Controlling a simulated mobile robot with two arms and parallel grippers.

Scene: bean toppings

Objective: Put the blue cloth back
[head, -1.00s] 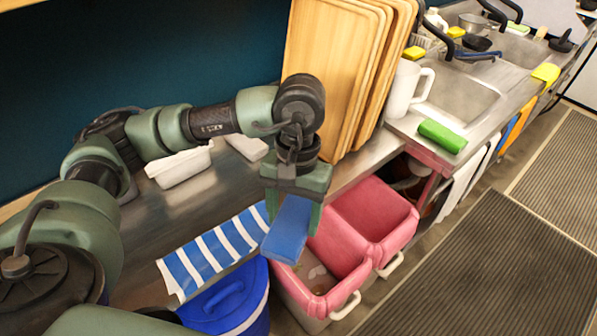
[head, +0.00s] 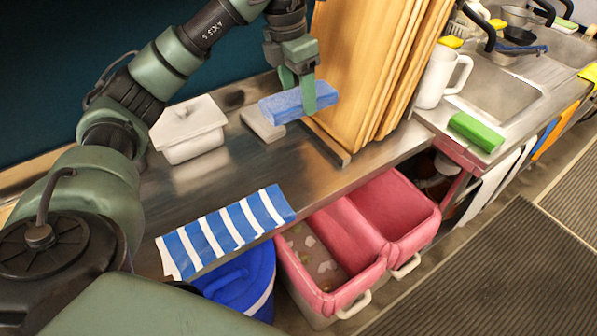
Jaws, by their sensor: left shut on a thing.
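The blue cloth (head: 280,107) is a flat, folded blue block in the head view, above the back of the steel counter. My left gripper (head: 306,98) is shut on it and holds it over a thin grey block (head: 262,124) that lies on the counter. The cloth hides part of that block, and I cannot tell whether the two touch. A blue and white striped cloth (head: 228,226) lies along the counter's front edge. My right gripper is not in view.
A white lidded container (head: 190,128) stands left of the grey block. Tall wooden boards (head: 372,62) stand close to the gripper's right. Red bins (head: 330,243) and a blue lidded bucket (head: 243,283) sit below the front edge. The counter's middle (head: 300,160) is clear.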

